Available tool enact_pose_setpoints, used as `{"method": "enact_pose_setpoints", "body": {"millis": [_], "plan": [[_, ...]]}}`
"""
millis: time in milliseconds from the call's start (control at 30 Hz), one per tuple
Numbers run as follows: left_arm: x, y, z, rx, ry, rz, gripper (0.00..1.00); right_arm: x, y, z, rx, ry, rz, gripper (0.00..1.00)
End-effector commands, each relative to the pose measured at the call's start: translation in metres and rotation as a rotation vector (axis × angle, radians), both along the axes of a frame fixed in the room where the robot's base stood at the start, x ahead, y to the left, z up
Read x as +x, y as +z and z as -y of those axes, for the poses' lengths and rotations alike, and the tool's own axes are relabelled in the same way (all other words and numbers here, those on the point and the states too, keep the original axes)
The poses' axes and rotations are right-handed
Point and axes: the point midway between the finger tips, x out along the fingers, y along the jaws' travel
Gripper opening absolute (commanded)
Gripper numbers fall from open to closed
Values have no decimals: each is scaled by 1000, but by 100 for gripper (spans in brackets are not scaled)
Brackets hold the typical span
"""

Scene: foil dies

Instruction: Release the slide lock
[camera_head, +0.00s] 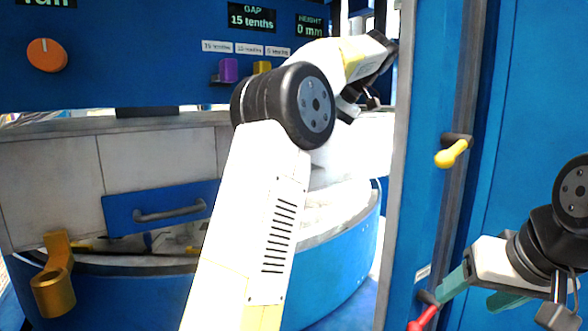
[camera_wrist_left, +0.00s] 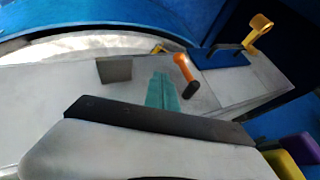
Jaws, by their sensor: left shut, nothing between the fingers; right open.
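I can read no label naming the slide lock, so I cannot tell which handle it is. On the blue upright at right are a yellow handle (camera_head: 452,153) and, lower, a red handle (camera_head: 422,319). My right gripper (camera_head: 480,291) is open, its teal fingers just right of and above the red handle; I cannot tell whether they touch. In the left wrist view my left gripper (camera_wrist_left: 162,92) is shut and empty over a pale surface. An orange lever with a dark end (camera_wrist_left: 184,72) lies just right of its fingertips. In the head view my left arm hides its fingertips.
A blue panel carries an orange knob (camera_head: 47,55) and purple (camera_head: 229,70) and yellow (camera_head: 262,67) tabs. Its displays read gap 15 tenths and height 0 mm. Below are a blue drawer with a grey handle (camera_head: 170,211) and a gold crank (camera_head: 53,282). The grey-edged upright stands between my arms.

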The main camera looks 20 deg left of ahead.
Motion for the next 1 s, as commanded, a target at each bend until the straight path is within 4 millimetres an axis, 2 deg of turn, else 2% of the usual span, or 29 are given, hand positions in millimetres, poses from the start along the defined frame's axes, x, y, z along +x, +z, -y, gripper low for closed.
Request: {"method": "enact_pose_setpoints", "body": {"millis": [167, 333, 733, 1000], "plan": [[0, -2, -2, -1, 0, -1, 0, 0, 0, 0, 0, 0, 0, 65], [0, -15, -13, 1, 1, -3, 0, 0, 0, 0, 0, 0, 0, 65], [1, -81, -62, -1, 1, -4, 0, 0, 0, 0, 0, 0, 0, 65], [-19, -80, -89, -1, -1, -1, 0, 0, 0, 0, 0, 0, 0, 65]]}}
